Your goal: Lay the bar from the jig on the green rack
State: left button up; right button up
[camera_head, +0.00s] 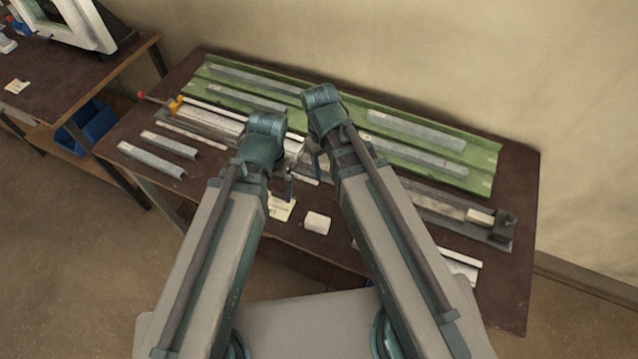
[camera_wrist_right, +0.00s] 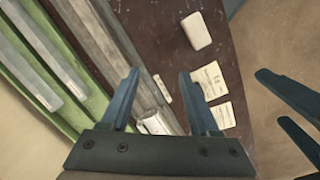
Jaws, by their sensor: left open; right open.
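The green rack (camera_head: 482,184) lies along the back of the bench with several grey bars on it. The jig (camera_head: 405,196) runs along its front side, with a yellow and red handle at its left end and a dark block at its right end. A long pale bar (camera_head: 212,112) appears to lie in the jig, its middle hidden by my arms. My right gripper (camera_wrist_right: 160,100) is open and empty, above the jig's front edge. My left gripper (camera_head: 281,183) is open, close beside the right one; its fingers also show at the right of the wrist view (camera_wrist_right: 296,118).
A white block (camera_head: 317,222) and paper notes (camera_head: 281,208) lie in front of the jig. Short grey bars (camera_head: 170,143) lie at the bench's left. A pale piece (camera_head: 462,266) lies at the front right, partly hidden by my arm. A wall stands behind the bench.

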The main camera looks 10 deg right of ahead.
jog(key=s+a+m, duration=0.1)
jog(key=s+a, duration=0.2)
jog(key=s, duration=0.2)
jog(key=shift+s, duration=0.35)
notch_tip(320, 180, down, 4)
jog(key=b, duration=0.4)
jog(key=shift+f, duration=0.25)
